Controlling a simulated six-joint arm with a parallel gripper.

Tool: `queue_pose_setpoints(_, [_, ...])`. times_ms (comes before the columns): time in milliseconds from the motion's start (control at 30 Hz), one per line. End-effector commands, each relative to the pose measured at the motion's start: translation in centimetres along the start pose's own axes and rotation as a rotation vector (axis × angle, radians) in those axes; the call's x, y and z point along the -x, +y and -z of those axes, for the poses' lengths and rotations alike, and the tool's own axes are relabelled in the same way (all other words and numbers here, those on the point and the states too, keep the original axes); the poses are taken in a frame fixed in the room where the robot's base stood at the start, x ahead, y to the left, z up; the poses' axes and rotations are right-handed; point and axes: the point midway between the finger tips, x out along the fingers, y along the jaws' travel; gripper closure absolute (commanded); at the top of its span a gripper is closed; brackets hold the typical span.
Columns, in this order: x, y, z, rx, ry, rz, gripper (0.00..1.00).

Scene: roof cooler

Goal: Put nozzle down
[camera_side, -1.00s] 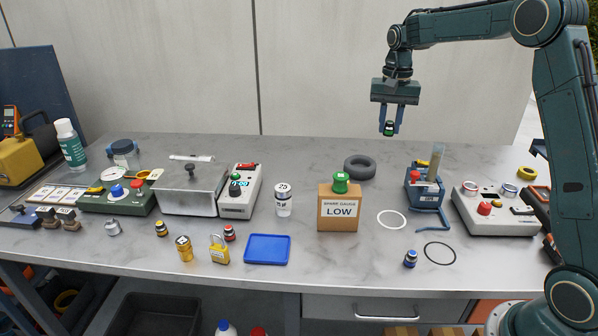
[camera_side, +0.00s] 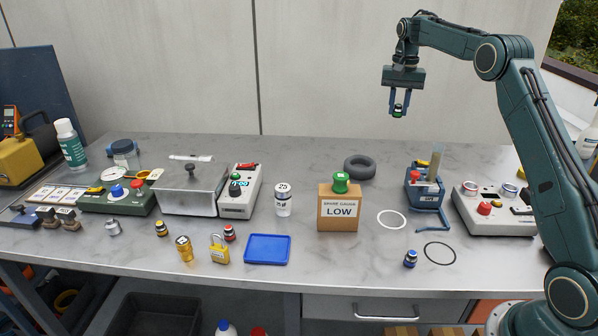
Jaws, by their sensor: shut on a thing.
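My gripper (camera_side: 398,110) is shut on a small dark nozzle (camera_side: 398,112) with a green band. It holds the nozzle high above the back right of the bench, well clear of everything below. Similar small pieces stand on the bench: one with a blue band (camera_side: 410,259) at the front right, one with a yellow band (camera_side: 161,229) and one with a red band (camera_side: 229,233) at the left. A white ring (camera_side: 392,219) and a black ring (camera_side: 440,253) mark the bench on the right. A flat blue tray (camera_side: 267,249) lies empty at the front middle.
A box marked LOW (camera_side: 339,208) with a green knob stands mid-bench. A dark blue fixture (camera_side: 425,187) and a grey control box (camera_side: 492,212) stand at the right. A black tyre-like ring (camera_side: 360,167) lies behind.

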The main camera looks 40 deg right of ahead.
Motion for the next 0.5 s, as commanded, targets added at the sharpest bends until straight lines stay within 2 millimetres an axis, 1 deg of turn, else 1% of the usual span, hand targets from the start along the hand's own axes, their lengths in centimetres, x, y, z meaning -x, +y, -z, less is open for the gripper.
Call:
queue_pose_setpoints(33, [-0.1, 0.3, 0.8, -0.005, 0.001, 0.001, 1.00])
queue_pose_setpoints(200, [-0.2, 1.2, 2.2, -0.015, 0.000, 0.001, 1.00])
queue_pose_setpoints(333, [-0.3, 1.6, 2.9, -0.018, 0.001, 0.001, 1.00])
queue_pose_setpoints(500, [-0.3, 1.7, 3.1, -0.019, 0.000, 0.001, 1.00])
